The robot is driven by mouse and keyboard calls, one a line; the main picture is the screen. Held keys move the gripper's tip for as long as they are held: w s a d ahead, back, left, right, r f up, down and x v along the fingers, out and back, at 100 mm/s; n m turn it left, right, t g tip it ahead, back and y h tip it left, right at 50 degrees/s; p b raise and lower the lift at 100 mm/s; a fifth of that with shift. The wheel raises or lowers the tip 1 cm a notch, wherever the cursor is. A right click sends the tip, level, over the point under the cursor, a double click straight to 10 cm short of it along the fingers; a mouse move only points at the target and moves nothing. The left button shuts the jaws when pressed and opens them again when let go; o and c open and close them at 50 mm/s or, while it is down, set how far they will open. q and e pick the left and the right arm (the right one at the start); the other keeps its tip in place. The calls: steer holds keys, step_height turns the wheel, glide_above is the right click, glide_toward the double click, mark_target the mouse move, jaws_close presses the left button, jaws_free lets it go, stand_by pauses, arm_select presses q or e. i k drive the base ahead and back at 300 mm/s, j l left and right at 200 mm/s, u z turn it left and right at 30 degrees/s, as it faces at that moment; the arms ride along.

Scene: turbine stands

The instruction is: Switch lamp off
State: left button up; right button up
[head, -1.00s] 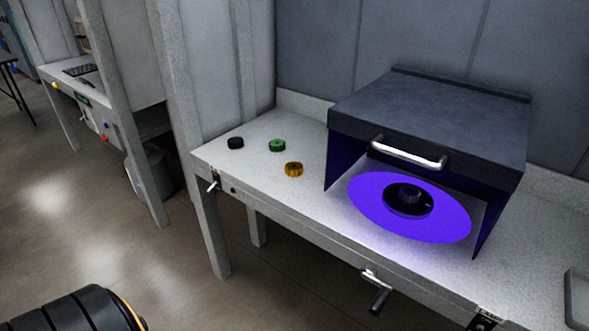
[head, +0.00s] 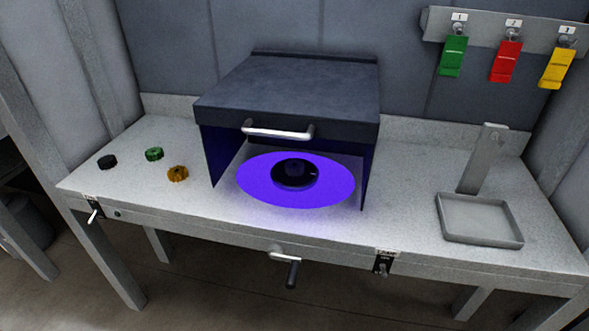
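The lamp switch (head: 381,265) is a small dark toggle plate on the front edge of the workbench, below a small label that appears to read LAMP. The lamp's violet light fills the inside of the dark hood (head: 290,92) and glows on a round disc (head: 255,187) under it, so the lamp is on. A dark round part (head: 294,173) sits on the middle of the disc. Neither of my grippers shows in the head view.
A second switch (head: 94,211) and a crank handle (head: 290,268) stick out from the workbench (head: 400,215) front. Black, green and orange knobs lie on the left. A grey tray (head: 481,218) is on the right. Green, red and yellow tags (head: 507,60) hang behind. The floor in front is partly visible.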

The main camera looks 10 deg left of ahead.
mark_target(383, 266)
steer(key=k+j, duration=0.65)
steer(key=j, duration=0.15)
steer(key=i+l, duration=0.25)
steer(key=l, duration=0.2)
steer(key=i+l, duration=0.3)
steer(key=l, duration=0.15)
steer(key=i+l, duration=0.25)
steer(key=l, duration=0.2)
